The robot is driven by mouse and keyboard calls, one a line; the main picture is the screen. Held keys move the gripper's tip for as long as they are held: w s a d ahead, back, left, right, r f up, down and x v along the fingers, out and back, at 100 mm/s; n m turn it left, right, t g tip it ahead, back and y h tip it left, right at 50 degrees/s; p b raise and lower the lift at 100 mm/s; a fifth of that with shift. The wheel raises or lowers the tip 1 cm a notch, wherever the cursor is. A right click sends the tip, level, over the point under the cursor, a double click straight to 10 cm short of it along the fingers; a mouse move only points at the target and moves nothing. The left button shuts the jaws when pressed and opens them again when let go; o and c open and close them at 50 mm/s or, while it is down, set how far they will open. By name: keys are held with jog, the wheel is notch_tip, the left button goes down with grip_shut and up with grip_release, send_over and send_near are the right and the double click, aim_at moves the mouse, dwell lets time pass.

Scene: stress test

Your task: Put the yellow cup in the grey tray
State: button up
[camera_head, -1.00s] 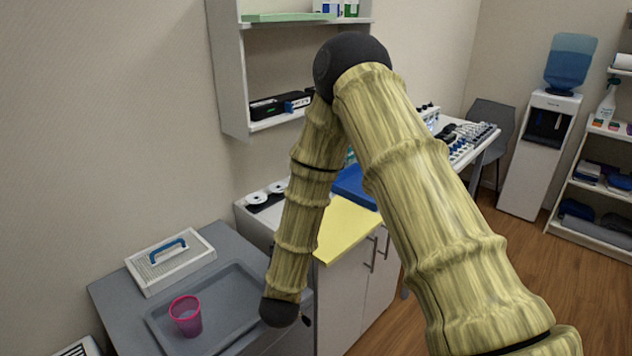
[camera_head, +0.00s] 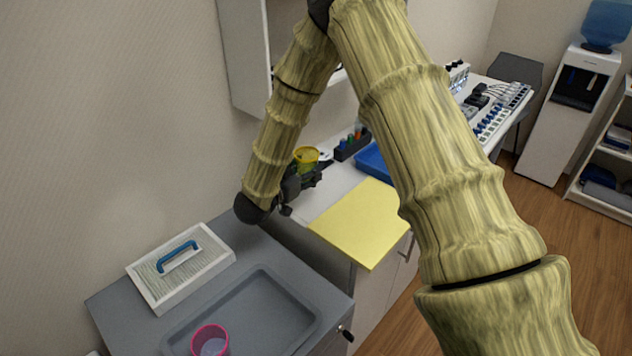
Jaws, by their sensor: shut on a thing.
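The yellow cup (camera_head: 306,155) is upright, held at my gripper (camera_head: 312,172), above the white counter by the wall. My gripper is dark and small in this view, and it is shut on the yellow cup; its fingers partly cover the cup's lower part. The grey tray (camera_head: 304,318) lies on the grey cabinet top in the foreground, lower left of my gripper and apart from it. A pink cup (camera_head: 210,342) stands in the tray's left part; the frame's bottom edge cuts it off.
A white box with a blue handle (camera_head: 180,262) lies beside the tray at the left. A yellow board (camera_head: 362,222), a blue tray (camera_head: 374,164) and a dark rack (camera_head: 352,143) are on the counter. The tray's right part is free.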

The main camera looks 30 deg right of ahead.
aim_at(307, 198)
jog(key=f, duration=0.2)
jog(key=shift+w+f, duration=0.25)
jog(key=shift+f, duration=0.05)
jog(key=shift+s+f, duration=0.2)
jog(key=shift+f, duration=0.15)
jog(key=shift+f+p, duration=0.4)
jog(key=shift+f, duration=1.6)
jog(key=shift+f, duration=0.1)
jog(key=o, duration=0.4)
